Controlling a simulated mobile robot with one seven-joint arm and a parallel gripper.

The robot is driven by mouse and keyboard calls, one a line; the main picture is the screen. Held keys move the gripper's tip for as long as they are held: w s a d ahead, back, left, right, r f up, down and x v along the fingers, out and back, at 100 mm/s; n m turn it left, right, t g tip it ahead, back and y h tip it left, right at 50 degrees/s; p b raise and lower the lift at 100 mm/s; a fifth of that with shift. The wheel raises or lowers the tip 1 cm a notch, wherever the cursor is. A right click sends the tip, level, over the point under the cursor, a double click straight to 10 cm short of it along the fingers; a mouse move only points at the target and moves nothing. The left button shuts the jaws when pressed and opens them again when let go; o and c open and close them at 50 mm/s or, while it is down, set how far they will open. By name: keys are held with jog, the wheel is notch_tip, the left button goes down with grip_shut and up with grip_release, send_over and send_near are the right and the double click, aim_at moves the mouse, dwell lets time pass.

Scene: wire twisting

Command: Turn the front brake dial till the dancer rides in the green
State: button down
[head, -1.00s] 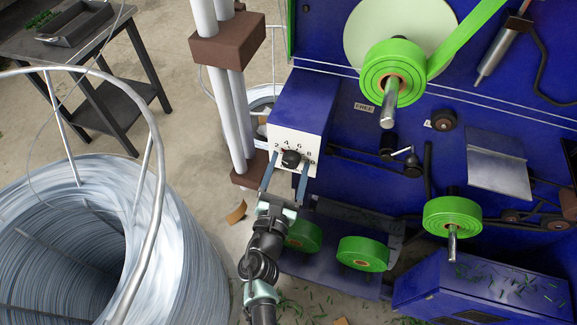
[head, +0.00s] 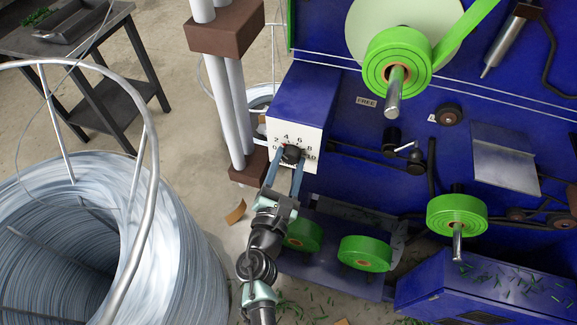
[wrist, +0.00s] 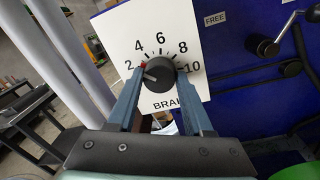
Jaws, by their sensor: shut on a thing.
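The black brake dial (wrist: 160,72) sits on a white plate (wrist: 120,30) with a printed scale that runs up to 10 and partly visible lettering below. The plate is on the front of a blue box (head: 298,88). My gripper (head: 286,160) is shut on the dial, with one blue-grey finger on each side; it also shows in the wrist view (wrist: 161,83). A pale pointer line on the dial faces left, toward the low numbers near 2. A small red mark shows near the 2. I cannot make out a dancer or its green band.
A large wire coil (head: 185,250) with a metal hoop stands at left. Grey posts with brown blocks (head: 228,37) rise close left of the box. Green reels (head: 397,62) and a small crank (head: 404,147) are on the blue machine at right. A dark table (head: 75,45) stands behind.

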jog(key=shift+f+m+b, duration=0.1)
jog(key=shift+m+b, duration=1.55)
jog(key=shift+m, duration=0.15)
jog(key=shift+c, duration=1.5)
grip_release()
jog(key=shift+s, duration=0.1)
jog(key=b+v, duration=0.1)
jog(key=v, duration=1.1)
jog(key=shift+s, duration=0.4)
jog(key=shift+a+f, duration=0.15)
